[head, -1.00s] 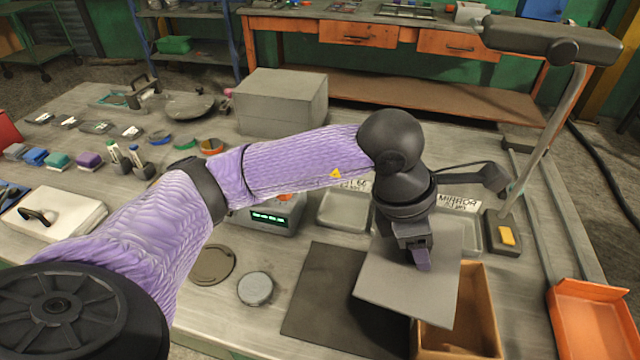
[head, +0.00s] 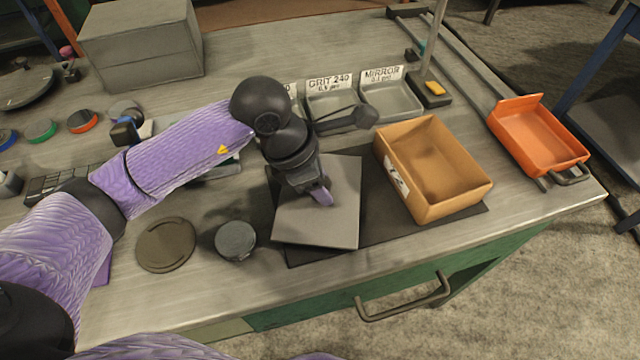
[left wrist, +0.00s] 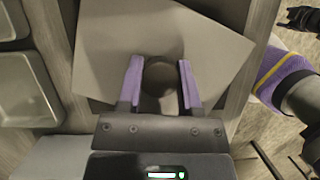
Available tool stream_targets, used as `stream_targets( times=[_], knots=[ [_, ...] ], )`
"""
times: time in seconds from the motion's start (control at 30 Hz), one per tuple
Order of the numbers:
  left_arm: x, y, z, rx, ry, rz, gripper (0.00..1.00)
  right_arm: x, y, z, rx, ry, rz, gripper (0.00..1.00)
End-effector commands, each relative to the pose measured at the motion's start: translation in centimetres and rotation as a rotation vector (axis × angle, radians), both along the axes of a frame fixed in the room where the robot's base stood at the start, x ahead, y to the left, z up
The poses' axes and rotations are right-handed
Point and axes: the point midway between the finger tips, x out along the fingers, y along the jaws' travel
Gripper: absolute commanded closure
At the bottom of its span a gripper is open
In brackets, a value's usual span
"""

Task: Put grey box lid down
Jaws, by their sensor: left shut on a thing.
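The grey box lid (head: 335,225) is a flat square plate with a round dark knob (left wrist: 160,78), seen between the fingers in the left wrist view. My left gripper (head: 321,196) is shut on the knob from above. The lid is over the left part of the black mat (head: 375,190); I cannot tell whether it touches. An open brown box (head: 435,165) with a white label stands on the mat to its right. My right arm shows partly at the right edge of the left wrist view; its gripper state is unclear.
A dark round disc (head: 166,245) and a grey round tin (head: 235,240) lie left of the lid. Grey trays (head: 390,98) with label cards stand behind. An orange bin (head: 540,140) is at the right bench edge. A large grey block (head: 140,50) stands at the back left.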

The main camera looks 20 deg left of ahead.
Motion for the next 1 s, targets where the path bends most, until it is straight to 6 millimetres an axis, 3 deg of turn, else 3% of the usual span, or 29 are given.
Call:
stream_targets(
  times=[0.3,0.33,0.5,0.77,0.87,1.0],
  knots=[
    [0.0,0.0,-0.4,-0.001,-0.002,-0.001,1.00,-0.9,-0.7,-0.2,-0.011,0.017,0.004,0.34],
    [0.0,0.0,-0.4,-0.001,-0.002,-0.001,0.51,-1.0,-0.7,-0.2,-0.012,0.019,0.004,0.34],
    [0.0,0.0,-0.3,-0.001,-0.002,-0.001,0.20,-1.4,-0.6,0.0,-0.010,0.027,0.005,0.34],
    [0.0,0.0,-0.1,-0.001,-0.002,-0.001,0.20,-1.2,0.0,0.1,0.000,0.023,0.002,0.34],
    [-0.1,0.4,1.4,-0.001,-0.005,0.000,0.20,-0.9,0.3,0.7,0.005,0.015,0.000,0.34],
    [-0.8,1.8,5.3,0.001,-0.009,0.000,0.20,0.0,0.6,2.0,0.010,-0.005,0.000,0.34]
  ],
)
